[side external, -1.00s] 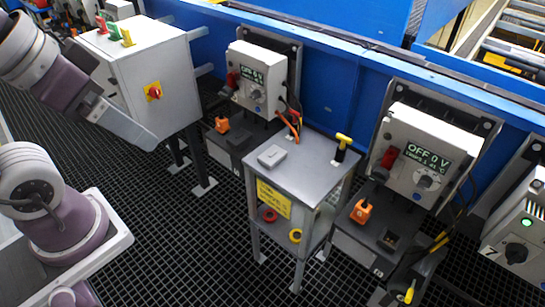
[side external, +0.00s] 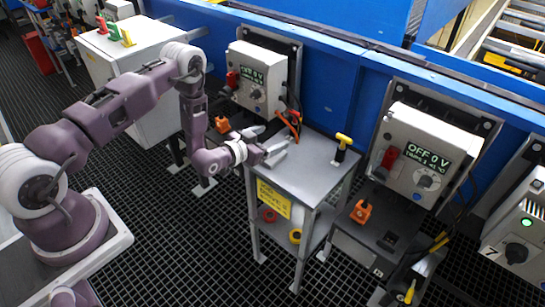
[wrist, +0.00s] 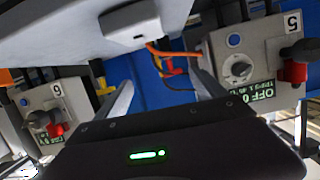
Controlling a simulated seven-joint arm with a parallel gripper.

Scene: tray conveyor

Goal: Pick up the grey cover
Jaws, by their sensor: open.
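The grey cover is a small, light grey box with rounded edges on top of the metal stand (side external: 315,168). In the side view, part of the cover (side external: 277,158) shows beside my gripper (side external: 268,138), which hides the rest. My gripper is open and empty, low over the stand's left edge. In the wrist view the cover (wrist: 130,24) is at the top, beyond the fingertips of my gripper (wrist: 162,86). I see no finger touching it there; the side view does not show the exact gap.
A yellow-handled tool (side external: 343,147) stands on the stand's back right. Control boxes stand left (side external: 257,75) and right (side external: 428,150), by the blue conveyor wall (side external: 340,85). A white cabinet (side external: 140,60) is behind my arm.

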